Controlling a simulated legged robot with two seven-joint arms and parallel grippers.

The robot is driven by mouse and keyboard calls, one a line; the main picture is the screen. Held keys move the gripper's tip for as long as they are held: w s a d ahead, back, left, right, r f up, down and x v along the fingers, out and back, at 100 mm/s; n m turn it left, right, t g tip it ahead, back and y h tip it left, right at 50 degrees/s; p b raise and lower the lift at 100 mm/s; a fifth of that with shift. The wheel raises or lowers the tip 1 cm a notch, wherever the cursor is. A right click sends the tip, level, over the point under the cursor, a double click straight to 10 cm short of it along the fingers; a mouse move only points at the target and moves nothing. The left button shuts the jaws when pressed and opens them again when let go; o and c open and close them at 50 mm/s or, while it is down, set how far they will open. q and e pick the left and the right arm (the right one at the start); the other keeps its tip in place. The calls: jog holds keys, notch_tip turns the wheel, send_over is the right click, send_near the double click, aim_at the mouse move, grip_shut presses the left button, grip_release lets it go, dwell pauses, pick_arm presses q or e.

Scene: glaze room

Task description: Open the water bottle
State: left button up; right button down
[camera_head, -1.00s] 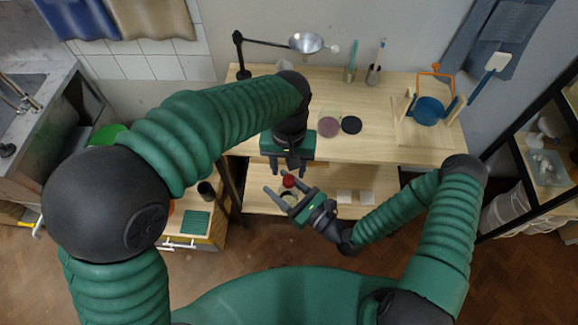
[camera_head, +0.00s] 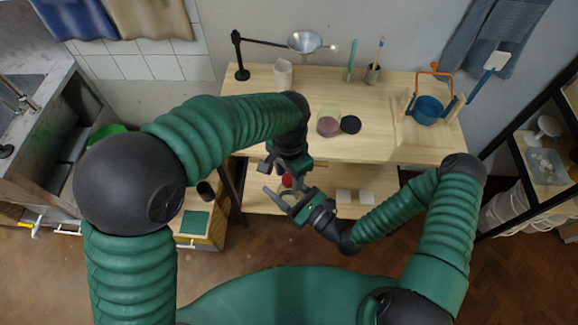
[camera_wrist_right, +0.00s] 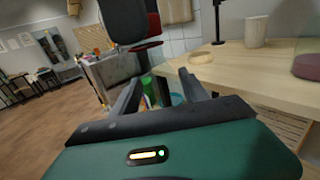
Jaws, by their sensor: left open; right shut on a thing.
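The water bottle's red cap (camera_head: 287,181) shows in the head view, just below my left gripper and beyond my right gripper's jaws. The bottle's body is hard to make out. My right gripper (camera_head: 284,199) is shut on the bottle, low in front of the bench. In the right wrist view, its two fingers (camera_wrist_right: 163,90) point away from me, and the red cap (camera_wrist_right: 147,46) shows above them, partly hidden by a dark finger of my left gripper (camera_wrist_right: 125,20). My left gripper (camera_head: 284,168) is open and points down close at the cap; I cannot tell whether it touches it.
The wooden bench (camera_head: 370,90) holds a pinkish disc (camera_head: 328,126), a black disc (camera_head: 351,124), a pale cup (camera_head: 283,73), a lamp (camera_head: 304,41) and a blue bowl (camera_head: 428,110). Its lower shelf (camera_head: 380,183) is just behind my grippers. A shelf rack stands at the right.

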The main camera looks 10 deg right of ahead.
pick_arm(q)
grip_shut()
jog(key=n, duration=0.3)
jog(key=shift+n, duration=0.3)
jog(key=shift+o, duration=0.4)
grip_release()
